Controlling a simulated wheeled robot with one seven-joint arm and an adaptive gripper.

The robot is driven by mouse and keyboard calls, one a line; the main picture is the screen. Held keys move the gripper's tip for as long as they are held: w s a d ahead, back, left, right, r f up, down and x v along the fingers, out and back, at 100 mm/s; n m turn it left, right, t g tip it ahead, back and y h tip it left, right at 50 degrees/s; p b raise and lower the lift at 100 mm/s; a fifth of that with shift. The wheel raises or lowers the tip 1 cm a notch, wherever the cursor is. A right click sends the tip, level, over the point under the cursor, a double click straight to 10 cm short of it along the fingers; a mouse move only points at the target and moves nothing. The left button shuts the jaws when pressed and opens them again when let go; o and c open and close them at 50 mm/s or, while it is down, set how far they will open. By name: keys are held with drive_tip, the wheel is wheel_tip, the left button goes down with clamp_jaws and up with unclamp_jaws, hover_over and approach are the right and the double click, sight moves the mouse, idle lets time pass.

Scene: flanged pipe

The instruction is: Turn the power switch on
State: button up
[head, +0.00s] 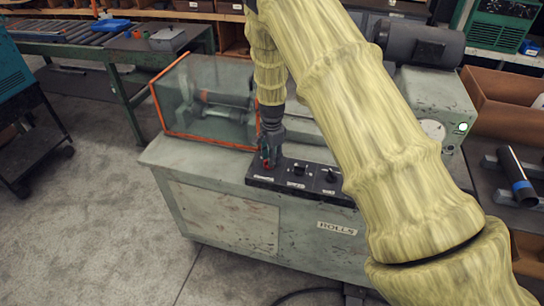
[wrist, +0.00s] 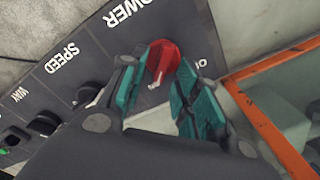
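The power switch is a red rotary knob (wrist: 164,58) on a dark control panel (wrist: 95,52), beside the POWER label. A pale mark shows at the knob's lower end in the wrist view. A partly hidden label beginning with "O" lies right of it. My gripper (wrist: 161,66) is open, its teal-padded fingertips on either side of the knob. I cannot tell whether either finger touches it. In the head view my gripper (head: 269,154) points down at the left end of the panel, and a bit of red knob (head: 265,164) shows there.
Black SPEED (wrist: 88,93) and WAY (wrist: 45,122) knobs sit along the same panel. An orange-framed clear guard (head: 185,95) stands close beside my gripper on the green-grey machine (head: 225,215). A grey motor (head: 420,45) is behind my arm. Open floor lies to the left.

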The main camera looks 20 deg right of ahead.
wheel_tip(320, 180, up, 12)
idle(0.8)
idle(0.3)
